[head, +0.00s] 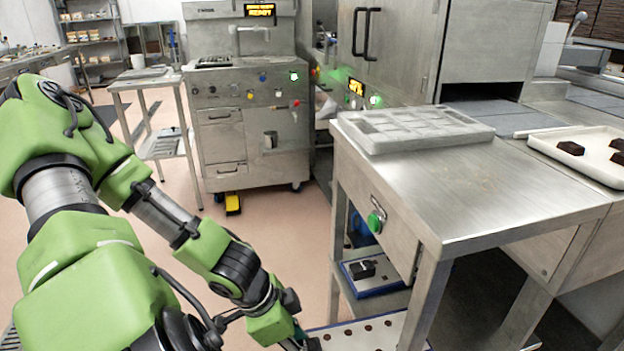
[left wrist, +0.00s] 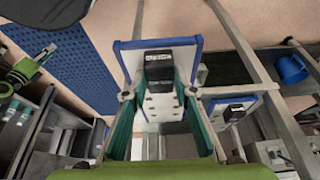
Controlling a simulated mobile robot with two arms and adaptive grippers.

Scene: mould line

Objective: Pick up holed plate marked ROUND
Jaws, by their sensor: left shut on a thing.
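A white holed plate with a blue edge (head: 365,334) shows at the bottom of the head view, cut off by the frame, with rows of dark round holes. It also shows in the left wrist view (left wrist: 180,47), with a black block handle (left wrist: 158,70) carrying white lettering too small to read surely. My left gripper (left wrist: 159,94) is shut on this plate at its black handle, one finger on each side. In the head view the gripper's tips (head: 300,340) are mostly hidden at the bottom edge. My right gripper is not in view.
A second blue-edged plate with a black handle (head: 368,275) lies on the shelf under the steel table (head: 470,190). The table's leg (head: 428,300) stands close to the held plate.

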